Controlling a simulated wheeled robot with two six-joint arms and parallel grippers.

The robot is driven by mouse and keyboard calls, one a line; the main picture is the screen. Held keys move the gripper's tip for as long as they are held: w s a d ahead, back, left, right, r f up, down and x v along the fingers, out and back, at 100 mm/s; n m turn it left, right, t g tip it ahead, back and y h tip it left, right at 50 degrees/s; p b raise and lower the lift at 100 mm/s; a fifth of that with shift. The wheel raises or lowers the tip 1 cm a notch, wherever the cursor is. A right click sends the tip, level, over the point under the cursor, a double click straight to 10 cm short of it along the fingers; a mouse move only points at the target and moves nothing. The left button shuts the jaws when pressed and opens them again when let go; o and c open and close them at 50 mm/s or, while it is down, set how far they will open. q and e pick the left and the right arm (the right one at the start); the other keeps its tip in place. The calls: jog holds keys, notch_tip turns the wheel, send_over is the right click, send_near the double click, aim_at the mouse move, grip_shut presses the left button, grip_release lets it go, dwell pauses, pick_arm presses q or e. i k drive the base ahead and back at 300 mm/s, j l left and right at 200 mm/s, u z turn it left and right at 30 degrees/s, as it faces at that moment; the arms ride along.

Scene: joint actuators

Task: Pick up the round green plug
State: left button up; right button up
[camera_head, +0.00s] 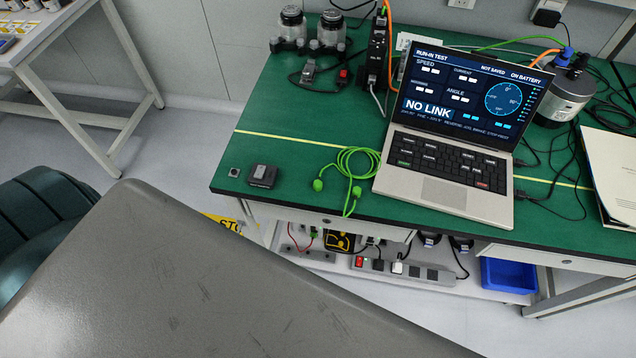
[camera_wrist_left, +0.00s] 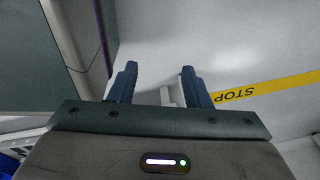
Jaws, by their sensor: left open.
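A bright green coiled cable (camera_head: 358,161) lies near the front edge of the green table (camera_head: 290,130), left of the laptop. A small rounded green plug (camera_head: 318,185) is at its left end. A second small green end (camera_head: 357,191) lies to the right, by the coil. Their exact shapes are too small to tell. My left gripper (camera_wrist_left: 158,72) shows in the left wrist view, open, with nothing between its dark blue fingers, above the pale floor. It is apart from the plug, which that view does not show. My right gripper is not in view.
An open laptop (camera_head: 447,192) stands right of the cable. A small dark box (camera_head: 263,176) lies to its left. A power strip (camera_head: 402,270) and blue bin (camera_head: 508,275) sit on the shelf below. Yellow STOP tape (camera_wrist_left: 262,88) marks the floor.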

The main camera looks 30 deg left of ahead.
aim_at(317, 185)
jog(key=k+j+u, duration=0.25)
jog(key=k, duration=0.2)
jog(key=k+j+u, duration=0.15)
jog(key=k+u, duration=0.15)
jog(key=k, duration=0.2)
